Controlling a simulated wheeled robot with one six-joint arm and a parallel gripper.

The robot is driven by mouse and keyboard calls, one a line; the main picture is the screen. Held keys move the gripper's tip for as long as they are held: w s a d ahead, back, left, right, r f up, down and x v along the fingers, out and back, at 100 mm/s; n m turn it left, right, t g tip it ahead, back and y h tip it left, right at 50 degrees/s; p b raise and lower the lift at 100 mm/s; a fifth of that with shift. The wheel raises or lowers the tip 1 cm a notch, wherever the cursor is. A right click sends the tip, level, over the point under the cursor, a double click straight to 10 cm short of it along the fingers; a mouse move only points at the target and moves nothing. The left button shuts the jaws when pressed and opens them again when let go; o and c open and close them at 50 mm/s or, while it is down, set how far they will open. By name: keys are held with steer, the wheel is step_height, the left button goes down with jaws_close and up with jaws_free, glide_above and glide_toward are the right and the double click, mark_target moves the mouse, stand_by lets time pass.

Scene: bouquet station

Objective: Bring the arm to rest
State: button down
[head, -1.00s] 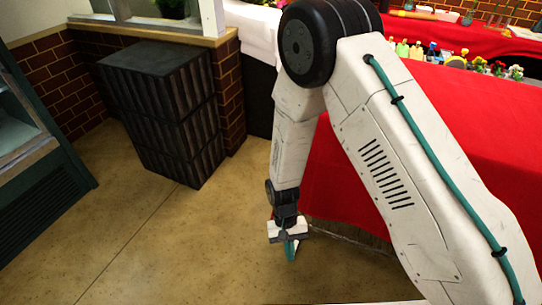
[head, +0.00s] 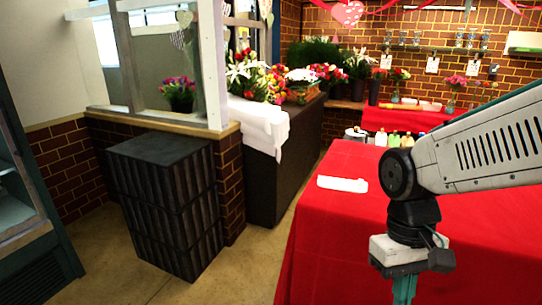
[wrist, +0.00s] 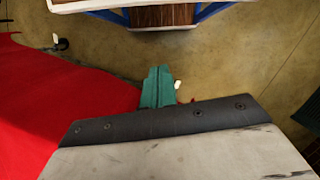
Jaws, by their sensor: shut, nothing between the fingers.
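My gripper (head: 404,288) hangs at the lower right of the head view, in front of the red-covered table, with its teal fingers pointing down. The arm above it is folded and stretches in from the right edge. In the wrist view the teal fingers (wrist: 158,88) lie together with nothing between them, over the tan floor beside the red cloth. The fingertips are cut off near the bottom of the head view.
The red-covered table (head: 330,235) fills the right, with a white folded item (head: 342,184) and small bottles (head: 394,140) on it. A stack of black crates (head: 165,205) stands left. Flowers (head: 250,75) stand on a dark counter behind. Floor between is clear.

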steer(key=s+d+r+m+t, duration=0.2)
steer(key=s+d+r+t, duration=0.2)
steer(key=r, duration=0.4)
steer(key=shift+s+d+t, duration=0.3)
steer(key=shift+s+d, duration=0.2)
steer(key=shift+s, duration=0.2)
steer(key=shift+d, duration=0.1)
